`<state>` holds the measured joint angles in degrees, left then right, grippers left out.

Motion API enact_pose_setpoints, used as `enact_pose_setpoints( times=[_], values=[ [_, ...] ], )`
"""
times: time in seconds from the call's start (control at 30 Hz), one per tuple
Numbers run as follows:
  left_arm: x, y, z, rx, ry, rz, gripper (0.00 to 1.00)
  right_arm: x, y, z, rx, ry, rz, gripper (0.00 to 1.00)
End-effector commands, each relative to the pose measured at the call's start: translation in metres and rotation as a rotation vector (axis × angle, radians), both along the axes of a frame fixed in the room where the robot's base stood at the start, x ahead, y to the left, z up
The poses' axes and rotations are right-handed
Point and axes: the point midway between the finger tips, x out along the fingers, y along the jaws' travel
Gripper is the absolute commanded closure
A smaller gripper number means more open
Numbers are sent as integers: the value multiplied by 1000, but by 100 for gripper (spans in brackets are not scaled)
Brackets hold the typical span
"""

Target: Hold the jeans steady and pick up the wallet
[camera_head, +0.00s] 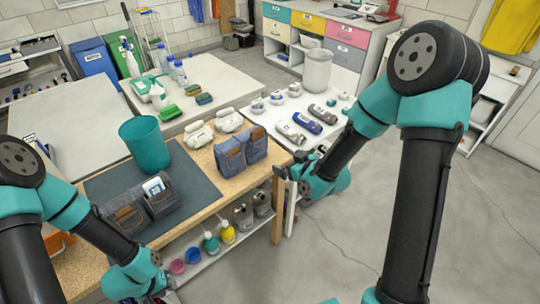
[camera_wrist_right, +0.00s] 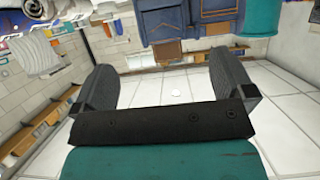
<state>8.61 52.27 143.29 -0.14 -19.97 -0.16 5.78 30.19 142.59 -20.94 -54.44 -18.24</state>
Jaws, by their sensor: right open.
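Two folded denim pieces lie on the wooden table. The blue jeans (camera_head: 256,146) are at the table's right end, with brown patches at their pockets. The darker grey jeans (camera_head: 163,205) lie on the dark mat, with a white-and-blue item (camera_head: 153,187) at a pocket. I cannot tell for certain which brown piece, if any, is the wallet. My right gripper (camera_head: 286,174) is open and empty beside the table's right edge, apart from the blue jeans. Its spread fingers show in the right wrist view (camera_wrist_right: 164,84). My left gripper (camera_head: 163,287) is low at the front; its fingertips are unclear.
A teal bin (camera_head: 145,146) stands on the dark mat (camera_head: 199,178) behind the grey jeans. White shoes (camera_head: 199,135) sit beside the blue jeans. Bottles and cups fill the shelf below the tabletop (camera_head: 208,204). A white table (camera_head: 270,118) with rolled items stands behind. Floor at right is clear.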

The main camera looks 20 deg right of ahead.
Motion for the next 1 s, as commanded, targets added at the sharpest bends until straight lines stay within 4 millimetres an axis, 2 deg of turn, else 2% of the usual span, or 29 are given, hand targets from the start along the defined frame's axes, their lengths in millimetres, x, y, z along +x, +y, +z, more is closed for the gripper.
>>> enact_pose_setpoints(
  times=[1.0],
  values=[
    [0,0,0,0,0,0,66,127,55,-58,0,1,1,0]
  ],
)
